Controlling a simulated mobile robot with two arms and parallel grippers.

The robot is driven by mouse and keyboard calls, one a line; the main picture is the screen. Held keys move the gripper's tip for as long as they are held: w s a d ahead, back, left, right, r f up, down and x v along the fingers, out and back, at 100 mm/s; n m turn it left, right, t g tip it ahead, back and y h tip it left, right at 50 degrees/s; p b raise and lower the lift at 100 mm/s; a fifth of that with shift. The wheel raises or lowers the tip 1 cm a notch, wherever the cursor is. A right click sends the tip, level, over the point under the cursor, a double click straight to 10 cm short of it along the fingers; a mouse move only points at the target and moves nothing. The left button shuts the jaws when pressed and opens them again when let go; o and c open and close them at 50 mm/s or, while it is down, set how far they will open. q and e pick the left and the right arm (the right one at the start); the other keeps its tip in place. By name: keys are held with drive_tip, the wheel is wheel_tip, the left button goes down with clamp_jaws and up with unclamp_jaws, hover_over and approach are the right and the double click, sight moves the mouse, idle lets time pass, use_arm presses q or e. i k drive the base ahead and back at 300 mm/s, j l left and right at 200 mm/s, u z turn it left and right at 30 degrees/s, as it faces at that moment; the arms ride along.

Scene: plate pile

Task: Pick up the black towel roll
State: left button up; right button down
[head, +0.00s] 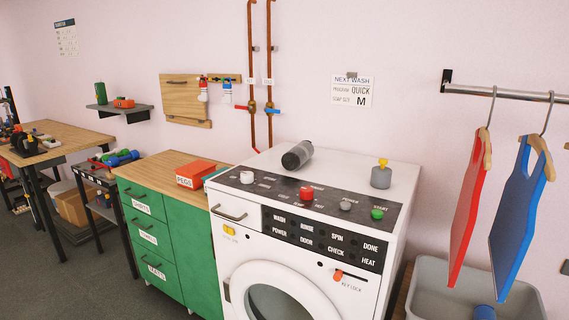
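A dark grey to black roll (297,155) lies on its side on the white top of the washing machine (345,165), towards the back left, behind the control panel. It looks like the black towel roll. One of its round ends is dark and faces the lower left; the body is greyer. Nothing is touching it from above. Neither of my grippers shows in the head view.
A grey container with a yellow knob (381,176) stands on the machine's back right. An orange-red box marked PEGS (196,174) sits on the wooden-topped green cabinet (165,235) at left. Red and blue boards hang at right above a grey bin (450,298).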

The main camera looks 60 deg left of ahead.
sight(293, 160)
drive_tip(key=u, duration=1.75)
